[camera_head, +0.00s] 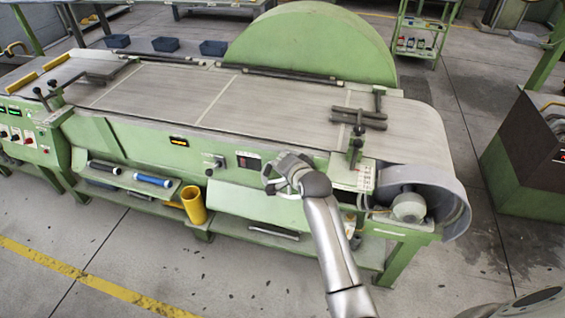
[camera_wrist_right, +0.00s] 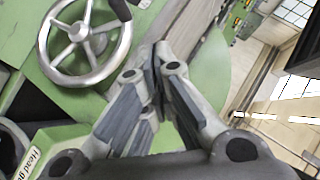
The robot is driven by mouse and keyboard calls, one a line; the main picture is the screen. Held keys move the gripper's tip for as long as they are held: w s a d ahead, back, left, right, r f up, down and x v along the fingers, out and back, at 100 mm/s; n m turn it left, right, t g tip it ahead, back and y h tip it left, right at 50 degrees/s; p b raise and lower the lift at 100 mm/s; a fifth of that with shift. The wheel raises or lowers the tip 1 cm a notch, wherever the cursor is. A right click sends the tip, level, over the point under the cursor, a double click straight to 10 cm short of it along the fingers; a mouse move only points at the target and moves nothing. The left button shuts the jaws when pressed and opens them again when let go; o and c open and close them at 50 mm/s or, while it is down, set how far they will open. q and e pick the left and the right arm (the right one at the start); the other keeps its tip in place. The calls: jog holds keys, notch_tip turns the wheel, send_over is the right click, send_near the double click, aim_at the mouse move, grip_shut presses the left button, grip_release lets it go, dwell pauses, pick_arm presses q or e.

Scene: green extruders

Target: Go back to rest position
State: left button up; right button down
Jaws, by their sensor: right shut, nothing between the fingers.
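My right gripper (camera_head: 274,178) is at the front side of a long green conveyor machine (camera_head: 130,158), below the belt edge. In the right wrist view my right gripper (camera_wrist_right: 158,62) is shut and empty, with its fingertips together. A silver handwheel (camera_wrist_right: 84,38) with a dark knob is beside the fingers in that view. In the head view the gripper overlaps the wheel area, so I cannot tell whether they touch. My left gripper does not show.
A grey belt (camera_head: 240,98) runs along the machine top. A yellow cylinder (camera_head: 194,205) stands on a low shelf. Blue bins (camera_head: 166,44) are at the back. A dark-sided cabinet (camera_head: 520,140) stands at right. The floor in front (camera_head: 150,265) is clear.

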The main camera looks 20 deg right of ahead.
jog(key=shift+s+a+r, duration=0.15)
jog(key=shift+s+r, duration=0.15)
jog(key=shift+s, duration=0.05)
jog(key=s+a+f+n+g+b, duration=0.1)
jog(key=s+f+n+g, duration=0.1)
jog(key=s+f, duration=0.75)
jog(key=s+f+n+g+b, duration=0.1)
jog(key=s+f+n+g, duration=0.2)
jog(key=f, duration=1.2)
jog(key=s+a+f+n+g+b, duration=0.1)
jog(key=s+f+n, duration=0.1)
jog(key=s+f, duration=0.8)
jog(key=s+d+f+n+g, duration=0.1)
jog(key=s+f+n, duration=0.1)
jog(key=s+f, duration=0.4)
jog(key=s+d+f+n+g+b, duration=0.1)
jog(key=s+f, duration=0.6)
jog(key=s, duration=1)
jog(key=s+d+f+n+g+b, duration=0.1)
jog(key=s+d+f+n+g, duration=0.2)
jog(key=s+f, duration=0.4)
jog(key=s, duration=0.4)
jog(key=shift+s+d+f+n+h, duration=0.15)
jog(key=shift+d+n+h, duration=0.1)
jog(key=shift+n+h, duration=0.05)
dwell(0.5)
